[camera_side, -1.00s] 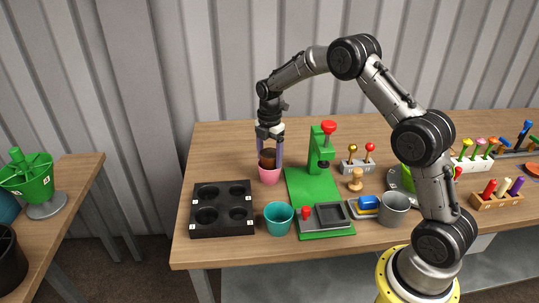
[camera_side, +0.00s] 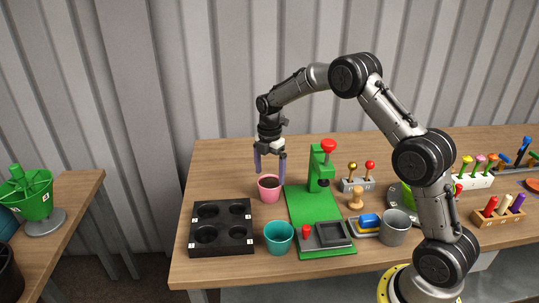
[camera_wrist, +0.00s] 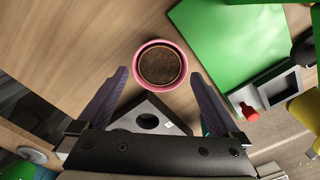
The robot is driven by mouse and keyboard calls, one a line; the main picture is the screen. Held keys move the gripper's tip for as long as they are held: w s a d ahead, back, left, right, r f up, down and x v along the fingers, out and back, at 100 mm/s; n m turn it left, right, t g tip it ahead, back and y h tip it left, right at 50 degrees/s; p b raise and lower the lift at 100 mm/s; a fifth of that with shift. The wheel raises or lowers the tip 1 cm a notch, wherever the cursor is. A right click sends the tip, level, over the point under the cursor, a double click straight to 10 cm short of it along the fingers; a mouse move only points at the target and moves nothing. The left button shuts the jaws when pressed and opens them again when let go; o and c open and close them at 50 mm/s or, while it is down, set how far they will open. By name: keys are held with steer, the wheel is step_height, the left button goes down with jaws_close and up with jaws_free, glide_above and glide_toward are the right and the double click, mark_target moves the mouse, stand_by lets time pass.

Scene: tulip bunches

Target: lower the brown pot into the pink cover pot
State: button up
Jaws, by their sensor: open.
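The pink cover pot (camera_side: 269,195) stands upright on the table, left of the green press. The brown pot (camera_side: 269,184) sits inside it, with only its top showing at the rim. In the wrist view the brown pot (camera_wrist: 160,66) shows as a dark brown disc ringed by the pink cover pot's rim (camera_wrist: 139,53). My gripper (camera_side: 270,170) is above the pots with its purple fingers spread apart and nothing between them. In the wrist view my gripper's fingers (camera_wrist: 160,92) are wide apart. The brown pot's lower part is hidden.
A black tray with round holes (camera_side: 221,247) lies to the front left. A teal pot (camera_side: 279,238) stands in front. The green press (camera_side: 319,168) with its green base is close on the right. A grey mug (camera_side: 394,228) is farther right. Bare table lies behind the pots.

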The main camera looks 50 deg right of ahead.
step_height(320, 180, up, 13)
stand_by(0.3)
stand_by(0.4)
step_height(320, 180, up, 10)
steer(key=t, duration=0.2)
glide_above(269, 183)
steer(key=s+a, duration=0.4)
steer(key=s+a+r+m+t, duration=0.1)
steer(key=s+a+r, duration=0.2)
steer(key=s, duration=0.3)
steer(key=s+a+r+m+t, duration=0.1)
steer(key=s+a+r, duration=0.15)
steer(key=s, duration=0.35)
steer(key=s+a+f+m, duration=0.1)
steer(key=s+f+m, duration=0.4)
steer(key=s+m, duration=0.3)
steer(key=s+a+f+m+t, duration=0.1)
steer(key=s+f+m, duration=0.4)
steer(key=s+m, duration=0.3)
steer(key=shift+s+a+t, duration=0.3)
steer(key=shift+s, duration=0.5)
